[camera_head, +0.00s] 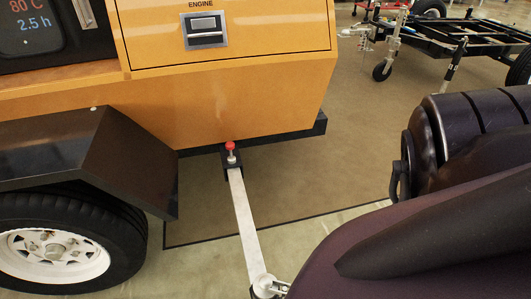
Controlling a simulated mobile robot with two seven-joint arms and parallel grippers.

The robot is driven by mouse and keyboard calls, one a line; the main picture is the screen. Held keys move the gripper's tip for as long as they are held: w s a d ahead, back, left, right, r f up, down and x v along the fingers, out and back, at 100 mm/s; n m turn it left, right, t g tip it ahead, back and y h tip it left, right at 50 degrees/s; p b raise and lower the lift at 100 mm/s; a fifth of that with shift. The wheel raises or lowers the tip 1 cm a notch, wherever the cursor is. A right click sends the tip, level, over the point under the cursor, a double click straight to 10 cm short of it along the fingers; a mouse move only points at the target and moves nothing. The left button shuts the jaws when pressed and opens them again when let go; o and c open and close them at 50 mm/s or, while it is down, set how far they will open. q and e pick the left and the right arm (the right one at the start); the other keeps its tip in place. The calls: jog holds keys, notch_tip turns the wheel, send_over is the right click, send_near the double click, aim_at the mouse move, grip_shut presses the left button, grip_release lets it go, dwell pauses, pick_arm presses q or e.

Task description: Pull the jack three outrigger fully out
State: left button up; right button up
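A light grey outrigger bar (246,228) sticks out from a black sleeve under the orange trailer body and runs down toward the bottom of the head view. A red-knobbed pin (230,147) stands upright at the sleeve. A pale round fitting (266,285), apparently the jack top with a small handle, is at the bar's outer end, cut off by the frame's bottom edge. I cannot read any jack number. My dark arm fills the lower right, close to this fitting. I see no fingertips of either gripper; whether one is at the fitting is hidden.
The orange trailer body (240,90) with an engine panel handle (204,29) stands at upper left. A black fender (75,150) and white-rimmed wheel (55,257) are left of the bar. Brown floor (330,160) is clear to the right. Another trailer frame (460,40) stands behind.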

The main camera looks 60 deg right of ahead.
jog(key=shift+s+a, duration=0.3)
jog(key=shift+a, duration=0.05)
jog(key=o, duration=1.2)
jog(key=shift+o, duration=0.3)
jog(key=shift+d, duration=0.1)
jog(key=shift+w, duration=0.1)
jog(key=shift+d, duration=0.1)
jog(key=v, duration=1)
jog(key=shift+s, duration=0.4)
jog(key=shift+d, duration=0.15)
